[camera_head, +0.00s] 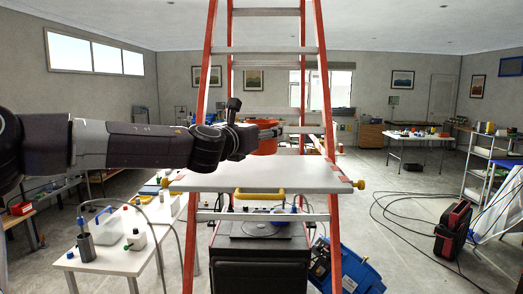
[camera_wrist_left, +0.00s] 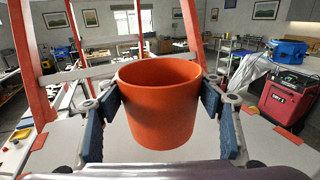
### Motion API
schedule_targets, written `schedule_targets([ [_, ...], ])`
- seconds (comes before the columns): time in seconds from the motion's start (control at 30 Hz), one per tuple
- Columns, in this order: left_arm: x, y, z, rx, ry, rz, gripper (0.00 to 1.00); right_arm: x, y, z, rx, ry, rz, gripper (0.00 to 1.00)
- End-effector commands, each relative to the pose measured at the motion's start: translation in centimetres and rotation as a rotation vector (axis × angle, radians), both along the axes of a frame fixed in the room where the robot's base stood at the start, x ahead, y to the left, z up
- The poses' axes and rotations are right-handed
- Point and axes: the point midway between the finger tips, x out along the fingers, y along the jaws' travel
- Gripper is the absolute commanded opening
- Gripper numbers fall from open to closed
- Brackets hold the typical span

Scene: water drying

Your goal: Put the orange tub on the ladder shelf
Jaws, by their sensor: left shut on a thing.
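The orange tub (camera_wrist_left: 160,108) is between the two blue-padded fingers of my left gripper (camera_wrist_left: 163,112), which is shut on it. In the head view the tub (camera_head: 266,147) is partly hidden behind the gripper (camera_head: 262,136). The tub is upright, just above or on the ladder shelf (camera_head: 258,179). I cannot tell whether its base touches the shelf. The shelf is a pale flat board across the orange ladder (camera_head: 327,95), and its bare surface also shows in the left wrist view (camera_wrist_left: 245,150). My right gripper is not in view.
A yellow handle (camera_head: 260,194) shows below the shelf's front edge. A white table (camera_head: 112,258) with bottles is at left. The ladder's rails flank the shelf. A red machine (camera_head: 453,228) stands at right with hoses.

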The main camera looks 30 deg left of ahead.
Motion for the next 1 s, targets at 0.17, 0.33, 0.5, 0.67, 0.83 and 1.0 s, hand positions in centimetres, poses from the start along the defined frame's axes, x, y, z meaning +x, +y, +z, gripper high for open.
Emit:
schedule_targets([
  [0.17, 0.0, 0.0, -1.5, 0.001, 0.0, -0.001, 0.37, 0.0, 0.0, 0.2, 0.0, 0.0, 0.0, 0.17],
  [0.33, 0.0, 0.0, -4.0, -0.003, 0.004, -0.001, 0.37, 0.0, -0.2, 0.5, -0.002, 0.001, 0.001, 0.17],
  [0.5, 0.0, 0.0, -5.0, 0.001, -0.002, 0.0, 0.37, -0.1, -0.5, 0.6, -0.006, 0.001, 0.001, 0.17],
  [0.67, 0.0, 0.0, -5.0, 0.001, -0.002, 0.0, 0.37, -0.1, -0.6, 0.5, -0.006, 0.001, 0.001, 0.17],
  [0.83, 0.0, 0.0, -5.4, 0.002, -0.002, 0.0, 0.37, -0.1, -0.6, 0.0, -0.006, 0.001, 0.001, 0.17],
  [1.0, 0.0, 0.0, -5.3, 0.001, -0.001, 0.0, 0.79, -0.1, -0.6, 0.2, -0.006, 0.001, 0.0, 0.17],
])
